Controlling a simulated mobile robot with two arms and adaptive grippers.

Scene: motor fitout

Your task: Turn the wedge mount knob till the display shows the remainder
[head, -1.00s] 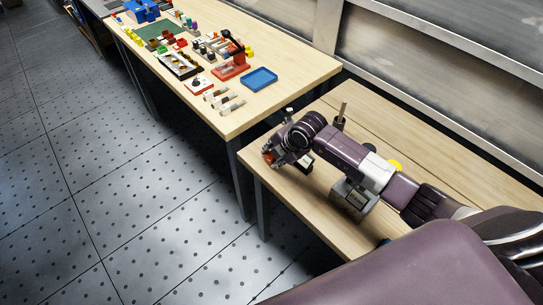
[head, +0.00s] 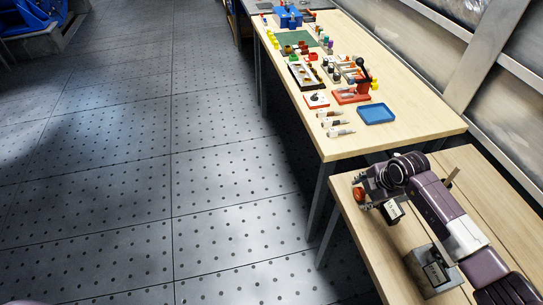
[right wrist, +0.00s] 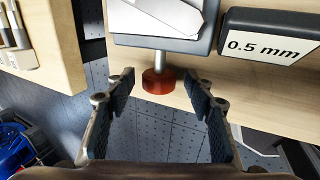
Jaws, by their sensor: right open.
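The red wedge mount knob (right wrist: 158,80) sits on a short metal shaft below a grey mount (right wrist: 200,43) in the right wrist view. A dark display (right wrist: 268,46) to its right reads "0.5 mm". In the head view the red knob (head: 359,194) is at the near table's left edge, and the display's white face (head: 393,210) is small and unreadable. My right gripper (right wrist: 160,84) is open, with one fingertip on each side of the knob in the picture and visible gaps; I cannot tell whether the knob is within the fingers' depth. My left gripper is not in view.
The farther table (head: 425,122) holds a blue tray (head: 377,114), a red stand (head: 352,96) and several small parts. Open floor lies left.

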